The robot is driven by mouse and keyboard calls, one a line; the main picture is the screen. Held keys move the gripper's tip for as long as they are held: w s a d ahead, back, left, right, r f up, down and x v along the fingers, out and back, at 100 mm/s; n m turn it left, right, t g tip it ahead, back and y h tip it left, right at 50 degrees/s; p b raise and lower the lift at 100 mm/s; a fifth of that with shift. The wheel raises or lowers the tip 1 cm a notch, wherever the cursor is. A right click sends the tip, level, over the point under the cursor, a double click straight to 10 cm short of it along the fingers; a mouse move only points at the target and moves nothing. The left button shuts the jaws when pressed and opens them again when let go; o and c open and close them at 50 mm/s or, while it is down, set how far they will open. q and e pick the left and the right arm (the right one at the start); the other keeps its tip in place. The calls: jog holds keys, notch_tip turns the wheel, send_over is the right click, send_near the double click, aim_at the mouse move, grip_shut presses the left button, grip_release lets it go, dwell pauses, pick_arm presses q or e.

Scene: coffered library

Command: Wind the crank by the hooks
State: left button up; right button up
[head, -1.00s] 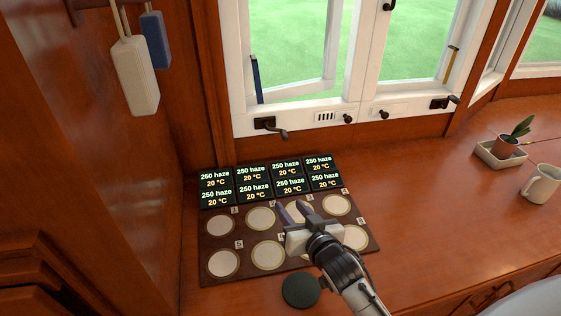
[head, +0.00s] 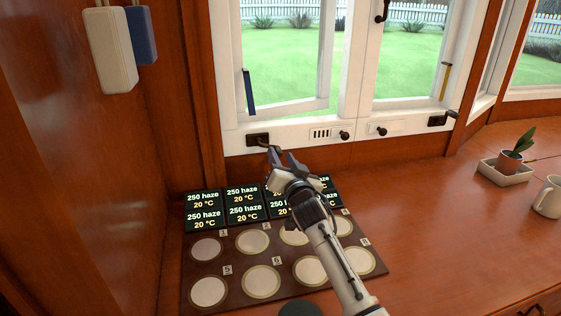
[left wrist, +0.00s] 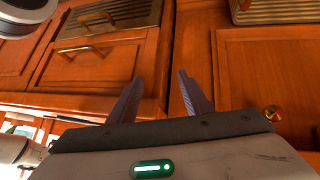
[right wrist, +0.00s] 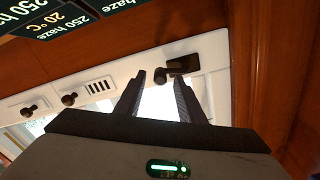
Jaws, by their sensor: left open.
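The dark crank (head: 257,139) is on the window sill at the left, nearest the wall with the hanging white block (head: 110,50) and blue block (head: 141,34). Their hooks are out of the picture. My right gripper (head: 281,154) is open in front of the crank and overlaps its handle end. In the right wrist view the crank (right wrist: 184,64) lies just beyond the open fingertips, its knob between them; I cannot tell if they touch. My left gripper (left wrist: 155,80) shows only in the left wrist view, open and empty, facing wooden cabinet fronts.
A second crank (head: 437,120) is at the right of the sill, with small black knobs (head: 344,135) between. Below lies a board (head: 230,265) with round pale pads and displays. A potted plant (head: 509,160) and mug (head: 548,197) stand at right. The counter between is clear.

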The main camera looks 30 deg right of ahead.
pick_arm(q)
jog(key=shift+d+r, duration=0.2)
jog(key=shift+r, duration=0.05)
pick_arm(e)
jog(key=shift+x, duration=0.8)
grip_shut()
pick_arm(q)
jog(key=shift+w, duration=0.1)
jog(key=shift+a+r, duration=0.1)
jog(key=shift+r, duration=0.05)
pick_arm(e)
jog(key=shift+r, duration=0.15)
